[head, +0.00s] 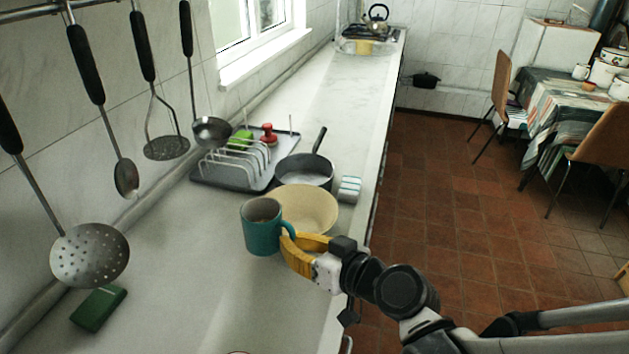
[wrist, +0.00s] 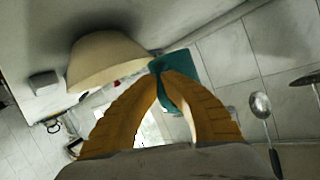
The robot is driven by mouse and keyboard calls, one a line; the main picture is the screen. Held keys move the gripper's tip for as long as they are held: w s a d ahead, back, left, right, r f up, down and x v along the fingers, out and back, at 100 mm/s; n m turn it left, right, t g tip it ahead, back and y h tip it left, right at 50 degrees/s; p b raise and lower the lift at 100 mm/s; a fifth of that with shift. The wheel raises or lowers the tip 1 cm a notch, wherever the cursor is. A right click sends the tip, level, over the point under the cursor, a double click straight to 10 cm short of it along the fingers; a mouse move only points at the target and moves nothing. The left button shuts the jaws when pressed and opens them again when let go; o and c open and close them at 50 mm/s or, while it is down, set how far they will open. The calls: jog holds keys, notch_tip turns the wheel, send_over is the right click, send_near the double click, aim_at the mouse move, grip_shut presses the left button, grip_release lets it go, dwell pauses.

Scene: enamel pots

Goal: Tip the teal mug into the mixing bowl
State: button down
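The teal mug (head: 262,228) is upright just left of the cream mixing bowl (head: 305,205) in the head view and covers part of the bowl's left side. My gripper (head: 287,243) has its yellow fingers closed at the mug's handle, on the mug's right side. In the wrist view the fingertips (wrist: 163,73) come together at the teal mug (wrist: 183,68), with the bowl (wrist: 105,58) beside it. I cannot tell whether the mug touches the counter. The bottom of the bowl's inside is partly hidden.
A dark saucepan (head: 303,172) stands just behind the bowl, with a striped block (head: 349,189) to its right. A tray with a rack (head: 230,172) is behind left. Utensils hang on the left wall above a green sponge (head: 98,308). The front counter is largely clear.

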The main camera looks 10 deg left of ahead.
jog(key=shift+w+d+r+m+g+y, duration=0.3)
jog(key=shift+w+m+g, duration=0.4)
jog(key=shift+m+g, duration=0.6)
jog(key=shift+w+d+r+m+g+y, duration=0.15)
jog(key=shift+w+m+g+y, duration=0.45)
jog(key=shift+m+g, duration=0.7)
jog(key=shift+w+d+r+m+g+y, duration=0.1)
jog(key=shift+w+d+m+g+y, duration=0.15)
jog(key=shift+w+m+g, duration=1)
jog(key=shift+s+m+t+b, duration=0.35)
jog(key=shift+s+m, duration=0.05)
jog(key=shift+m, duration=0.05)
jog(key=shift+w+d+r+m+g+y+b, duration=0.1)
jog(key=shift+w+d+m+g+y+b, duration=0.2)
jog(key=shift+w+m+b, duration=0.2)
jog(key=shift+w+d+m+g+y+b, duration=0.15)
jog(key=shift+w+m+g+b, duration=0.25)
jog(key=shift+w+m, duration=0.2)
jog(key=shift+w+d+r+m+g+y, duration=0.15)
jog(key=shift+w+r+m+g+y, duration=0.3)
jog(key=shift+m, duration=0.45)
jog(key=shift+w+d+r+m+g+y, duration=0.2)
jog(key=shift+w+r+m+y, duration=0.3)
jog(key=shift+m, duration=0.4)
jog(key=shift+w+d+r+m+g+y, duration=0.1)
jog(key=shift+w+r+m+g+y, duration=0.25)
jog(key=shift+w+m, duration=0.4)
jog(key=shift+s, duration=0.15)
